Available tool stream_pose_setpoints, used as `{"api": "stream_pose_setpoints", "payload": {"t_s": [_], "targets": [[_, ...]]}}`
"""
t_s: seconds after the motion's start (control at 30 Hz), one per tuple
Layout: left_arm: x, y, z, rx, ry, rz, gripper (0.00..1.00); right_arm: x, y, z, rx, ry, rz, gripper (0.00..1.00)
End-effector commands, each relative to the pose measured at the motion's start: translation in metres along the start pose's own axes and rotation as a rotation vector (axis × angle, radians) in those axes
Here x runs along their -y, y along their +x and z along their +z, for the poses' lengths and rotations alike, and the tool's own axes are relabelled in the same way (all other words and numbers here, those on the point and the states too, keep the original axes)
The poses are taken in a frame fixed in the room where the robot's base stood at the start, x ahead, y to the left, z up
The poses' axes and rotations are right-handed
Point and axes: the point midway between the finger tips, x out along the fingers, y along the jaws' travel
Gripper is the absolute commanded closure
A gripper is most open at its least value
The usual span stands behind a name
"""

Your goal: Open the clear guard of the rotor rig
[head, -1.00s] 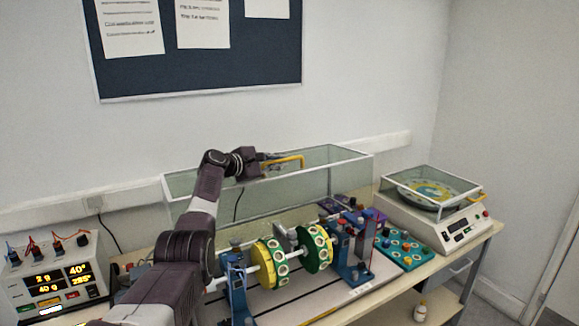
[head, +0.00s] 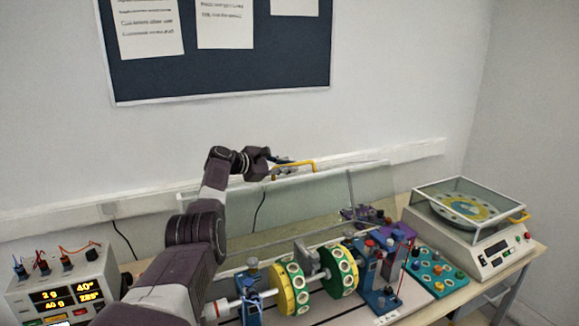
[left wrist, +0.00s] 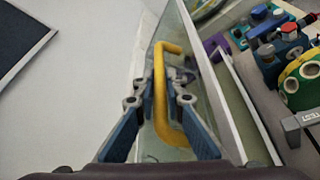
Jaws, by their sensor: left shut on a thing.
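The clear guard (head: 325,205) of the rotor rig stands raised behind the rotor and leans toward the wall in the head view. Its yellow handle (head: 305,164) is at the upper edge. My left gripper (head: 283,165) is shut on this handle. In the left wrist view the fingers (left wrist: 160,100) sit on both sides of the yellow handle (left wrist: 162,70), beside the clear panel. The rotor (head: 317,279), a shaft with green and yellow discs, lies uncovered between blue stands (head: 377,265). My right gripper is not in view.
A balance with a clear cover (head: 480,240) stands at the right. A teal tray (head: 432,270) with pegs lies beside it. A meter box (head: 65,290) with glowing digits is at the left. The wall and its white trunking (head: 150,205) are close behind the guard.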

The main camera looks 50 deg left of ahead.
Motion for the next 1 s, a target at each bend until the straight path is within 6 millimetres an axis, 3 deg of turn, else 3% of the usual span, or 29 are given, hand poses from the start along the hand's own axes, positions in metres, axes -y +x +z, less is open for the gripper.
{"api": "stream_pose_setpoints", "payload": {"t_s": [0.07, 0.1, 0.27, 0.67, 1.0], "targets": [[0.003, 0.002, 0.001, 0.003, -0.002, -0.007, 1.00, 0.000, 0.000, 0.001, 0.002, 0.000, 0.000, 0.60], [0.003, 0.002, 0.001, 0.003, -0.002, -0.007, 0.88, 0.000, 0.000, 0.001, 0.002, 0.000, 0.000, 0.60], [0.003, 0.002, 0.001, 0.002, -0.001, -0.006, 0.72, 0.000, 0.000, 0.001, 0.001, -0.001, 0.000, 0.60], [0.001, -0.002, -0.001, 0.000, 0.000, -0.003, 0.72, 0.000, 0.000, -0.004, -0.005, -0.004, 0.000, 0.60], [0.002, -0.026, -0.001, -0.002, 0.003, -0.003, 0.72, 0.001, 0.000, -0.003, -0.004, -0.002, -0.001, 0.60]]}}
